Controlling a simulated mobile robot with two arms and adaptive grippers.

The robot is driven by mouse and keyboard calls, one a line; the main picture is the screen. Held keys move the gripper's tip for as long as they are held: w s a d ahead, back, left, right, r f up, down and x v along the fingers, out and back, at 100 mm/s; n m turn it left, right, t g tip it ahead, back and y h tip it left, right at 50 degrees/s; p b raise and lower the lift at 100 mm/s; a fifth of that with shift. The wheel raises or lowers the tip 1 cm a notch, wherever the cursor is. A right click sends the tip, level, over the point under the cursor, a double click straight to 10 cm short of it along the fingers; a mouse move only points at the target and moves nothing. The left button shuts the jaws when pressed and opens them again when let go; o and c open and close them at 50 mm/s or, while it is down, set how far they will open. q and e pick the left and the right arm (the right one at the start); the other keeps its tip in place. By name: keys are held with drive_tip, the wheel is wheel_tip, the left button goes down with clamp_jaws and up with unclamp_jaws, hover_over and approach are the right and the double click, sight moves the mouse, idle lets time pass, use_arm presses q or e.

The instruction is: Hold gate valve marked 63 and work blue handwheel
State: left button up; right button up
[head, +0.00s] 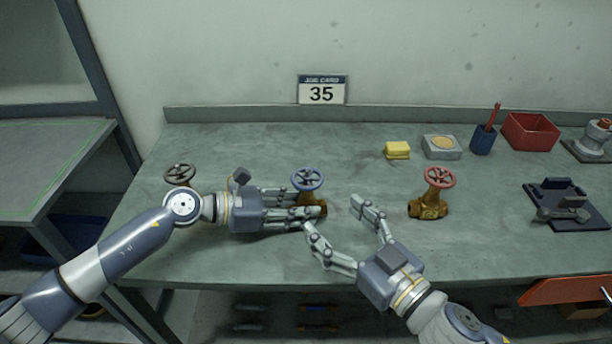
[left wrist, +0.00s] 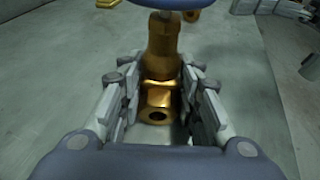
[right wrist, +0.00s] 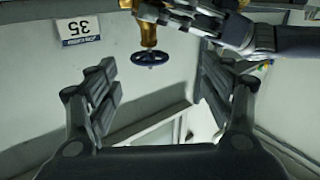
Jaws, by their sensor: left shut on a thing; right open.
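The brass gate valve (left wrist: 163,62) with the blue handwheel (head: 308,179) stands upright at the middle of the bench. My left gripper (head: 308,206) is shut on its brass body low down, coming from the left, with a finger on each side of the body in the left wrist view. My right gripper (head: 335,222) is open and empty, to the right of and nearer than the valve, apart from it. The blue handwheel (right wrist: 150,58) shows upside down between its spread fingers in the right wrist view. No 63 is readable on the valve; the job card (head: 321,91) reads 35.
A red-wheeled valve (head: 433,192) stands to the right, and a brown handwheel (head: 180,173) shows behind my left arm. A yellow sponge (head: 397,150), grey box (head: 442,147), blue cup (head: 483,140), red bin (head: 531,131) and dark fixture (head: 567,204) occupy the right side.

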sight(298, 170)
drive_tip(key=shift+m+h, duration=0.3)
drive_tip(key=shift+m, duration=0.2)
drive_tip(key=x, duration=0.4)
drive_tip(key=r+x, duration=0.1)
drive_tip(key=x, duration=0.3)
drive_tip(key=w+d+x, duration=0.1)
drive_tip(key=x, duration=0.3)
drive_tip(key=shift+s+d+r, duration=0.1)
drive_tip(key=shift+d+r, duration=0.05)
drive_tip(key=shift+r, duration=0.1)
drive_tip(key=c, duration=1.1)
